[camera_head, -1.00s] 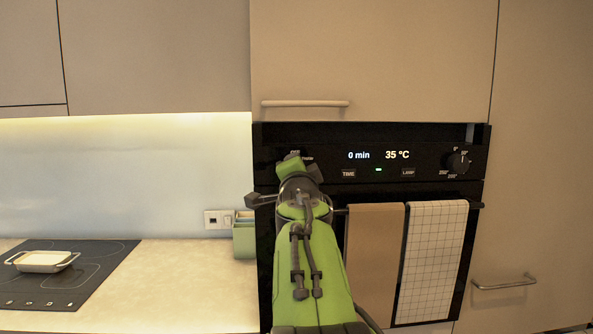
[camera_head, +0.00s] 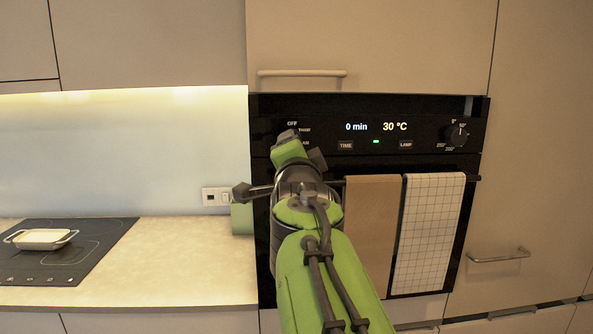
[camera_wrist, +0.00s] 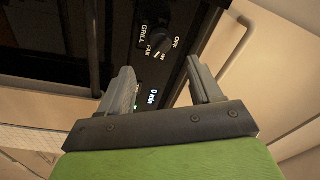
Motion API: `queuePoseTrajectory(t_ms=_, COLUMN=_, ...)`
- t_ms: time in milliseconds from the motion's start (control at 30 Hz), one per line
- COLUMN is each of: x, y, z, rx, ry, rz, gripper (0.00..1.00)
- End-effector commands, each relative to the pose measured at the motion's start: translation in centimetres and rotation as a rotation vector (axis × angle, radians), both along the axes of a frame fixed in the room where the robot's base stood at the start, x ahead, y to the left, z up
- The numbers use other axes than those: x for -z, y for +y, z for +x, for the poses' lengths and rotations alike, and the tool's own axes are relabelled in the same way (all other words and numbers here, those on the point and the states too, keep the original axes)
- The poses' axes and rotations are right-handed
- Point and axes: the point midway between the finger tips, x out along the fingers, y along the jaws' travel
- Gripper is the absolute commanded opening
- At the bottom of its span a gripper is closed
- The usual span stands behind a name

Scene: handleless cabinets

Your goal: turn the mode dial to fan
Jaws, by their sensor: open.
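The black mode dial (camera_wrist: 161,44) shows in the wrist view, on the oven's black panel, with OFF, GRILL and FAN lettering around it. Its exact pointer direction is hard to tell. My gripper (camera_wrist: 160,65) is open; its two grey fingers point toward the panel on either side of the dial's line, with nothing between them. A gap seems to remain between fingertips and dial. In the head view my gripper (camera_head: 302,146) covers the dial, and only the OFF label and part of the lettering show above and beside it.
The oven display (camera_head: 376,127) reads 0 min and 30 °C. A second dial (camera_head: 457,135) is at the panel's right. Brown (camera_head: 372,235) and checked (camera_head: 428,235) towels hang on the oven handle. A cabinet handle (camera_head: 302,73) sits above. A cooktop with a dish (camera_head: 42,239) is left.

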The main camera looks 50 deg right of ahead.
Motion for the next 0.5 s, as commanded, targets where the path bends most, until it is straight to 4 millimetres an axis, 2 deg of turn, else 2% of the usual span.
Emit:
queuePoseTrajectory(t_ms=100, x=0.3, y=2.6, z=-2.0, rx=-0.003, ry=-0.003, rz=-0.001, gripper=0.64)
queuePoseTrajectory(t_ms=233, x=0.5, y=4.5, z=-3.6, rx=-0.001, ry=0.000, rz=0.000, gripper=0.64)
queuePoseTrajectory(t_ms=500, x=0.6, y=5.4, z=-4.3, rx=0.001, ry=0.002, rz=0.001, gripper=0.64)
